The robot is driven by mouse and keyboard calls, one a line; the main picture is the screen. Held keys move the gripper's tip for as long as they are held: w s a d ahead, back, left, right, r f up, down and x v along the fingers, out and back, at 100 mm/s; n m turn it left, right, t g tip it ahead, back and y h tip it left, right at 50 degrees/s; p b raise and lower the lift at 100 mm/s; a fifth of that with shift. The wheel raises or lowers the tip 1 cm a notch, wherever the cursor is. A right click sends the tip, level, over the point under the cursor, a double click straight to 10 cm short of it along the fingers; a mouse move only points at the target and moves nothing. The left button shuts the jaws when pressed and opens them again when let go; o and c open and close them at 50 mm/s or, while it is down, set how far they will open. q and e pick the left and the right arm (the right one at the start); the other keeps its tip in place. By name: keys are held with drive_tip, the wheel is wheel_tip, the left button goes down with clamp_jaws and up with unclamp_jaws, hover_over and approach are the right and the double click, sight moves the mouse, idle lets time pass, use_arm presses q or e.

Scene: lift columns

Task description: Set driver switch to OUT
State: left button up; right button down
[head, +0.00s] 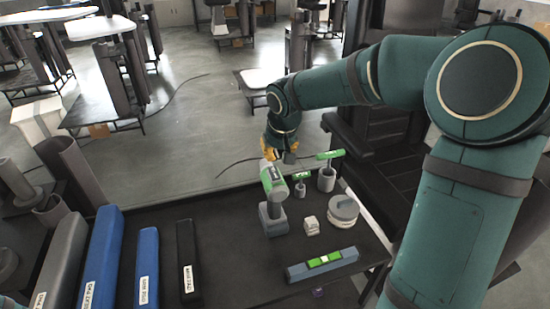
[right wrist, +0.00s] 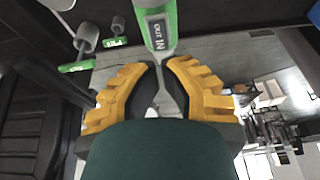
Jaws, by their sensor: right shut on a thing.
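The green and grey driver (head: 273,182) stands upright on its grey base on the dark table in the head view. In the right wrist view, the driver (right wrist: 158,28) shows a green and grey end with the words OUT and IN. My right gripper (head: 280,153) is at the far side of the driver's upper body in the head view. Its yellow fingers (right wrist: 160,88) are shut on a thin grey piece at the driver's end, below the IN label. The fingers partly hide that piece. The switch setting cannot be read. My left gripper is not in view.
A round grey lidded item (head: 343,210), a small pale stack (head: 311,225) and a blue-grey bar (head: 322,264) lie nearby. Long labelled boxes (head: 147,268) are at the left. Table between is clear.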

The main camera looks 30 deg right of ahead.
drive_tip(key=s+r, duration=0.3)
drive_tip(key=r, duration=0.2)
drive_tip(key=shift+a, duration=0.35)
drive_tip(key=shift+s, duration=0.1)
